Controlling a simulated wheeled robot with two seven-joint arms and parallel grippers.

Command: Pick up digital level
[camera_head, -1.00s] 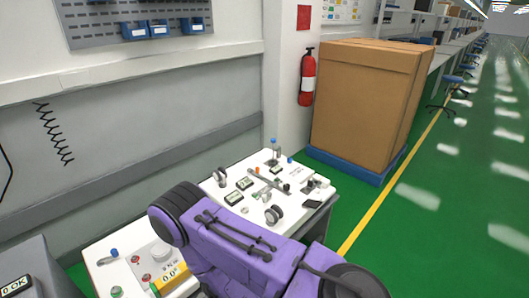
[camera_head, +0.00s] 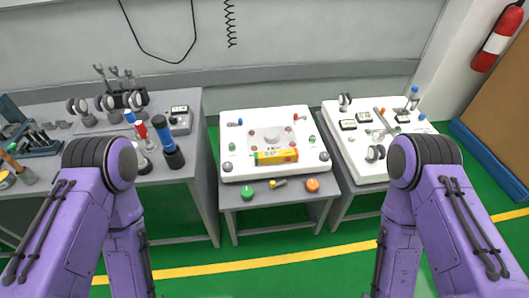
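The digital level looks to be the yellow bar-shaped device (camera_head: 276,156) with an orange end and a small display. It lies near the front edge of the white top of the middle cart (camera_head: 235,128). Nothing covers it. My purple left and right arms come in at the lower left and lower right and reach down out of the picture. Neither gripper shows, and no part of either arm touches the level.
A green button (camera_head: 247,194), a small yellow-black item and an orange button (camera_head: 312,185) sit on the middle cart's front ledge. A grey table (camera_head: 205,125) with tools stands left. Another white-topped cart (camera_head: 336,113) with instruments stands right. Green floor is clear in front.

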